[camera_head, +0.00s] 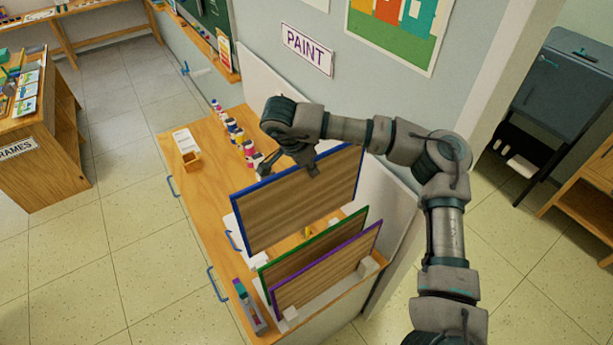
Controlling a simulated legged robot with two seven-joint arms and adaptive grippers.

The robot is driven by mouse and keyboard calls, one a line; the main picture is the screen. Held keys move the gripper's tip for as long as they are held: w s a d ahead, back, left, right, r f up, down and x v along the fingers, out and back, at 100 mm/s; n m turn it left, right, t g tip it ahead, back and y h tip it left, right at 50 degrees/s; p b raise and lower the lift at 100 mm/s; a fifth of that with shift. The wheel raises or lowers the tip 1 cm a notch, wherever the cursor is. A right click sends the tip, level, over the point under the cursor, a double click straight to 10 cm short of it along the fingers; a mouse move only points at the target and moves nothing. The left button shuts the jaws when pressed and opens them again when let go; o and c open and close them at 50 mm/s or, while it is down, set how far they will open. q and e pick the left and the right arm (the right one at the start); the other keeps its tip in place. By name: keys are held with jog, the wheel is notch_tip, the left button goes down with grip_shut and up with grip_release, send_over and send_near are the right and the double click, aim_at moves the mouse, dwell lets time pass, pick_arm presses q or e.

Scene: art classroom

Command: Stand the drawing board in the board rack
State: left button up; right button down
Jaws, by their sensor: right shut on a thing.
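The drawing board (295,205) with a wood-grain face and blue edge hangs upright in my right gripper (292,170), which is shut on its top edge. The board is slightly tilted in the picture and seems to be above the counter, behind the board rack. The pale board rack (328,301) is at the near end of the counter. A green-edged board (310,248) and a purple-edged board (325,270) stand in it. The blue-edged board hides part of the counter and perhaps part of the rack. My left gripper is out of view.
The wooden counter (196,218) runs along the wall. A tray with coloured items (249,305) lies at the near left corner.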

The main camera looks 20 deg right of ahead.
notch_tip(320, 180, down, 5)
jog(key=shift+s+d+f, duration=0.1)
jog(key=shift+s+f, duration=0.05)
jog(key=shift+f, duration=0.05)
jog(key=shift+f+b, duration=0.55)
jog(key=shift+f, duration=0.2)
jog(key=shift+a+f+b, duration=0.2)
jog(key=shift+f+b, duration=0.25)
jog(key=shift+f, duration=0.25)
jog(key=shift+d+f+b, duration=0.1)
jog(key=shift+f+b, duration=0.9)
jog(key=shift+f, duration=0.8)
jog(key=b, duration=0.3)
send_over(310, 222)
jog(key=shift+f, duration=2.8)
pick_arm(q)
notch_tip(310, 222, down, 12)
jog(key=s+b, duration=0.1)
jog(key=b, duration=0.4)
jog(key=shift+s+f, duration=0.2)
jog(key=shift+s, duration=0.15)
pick_arm(e)
jog(key=shift+f, duration=3.75)
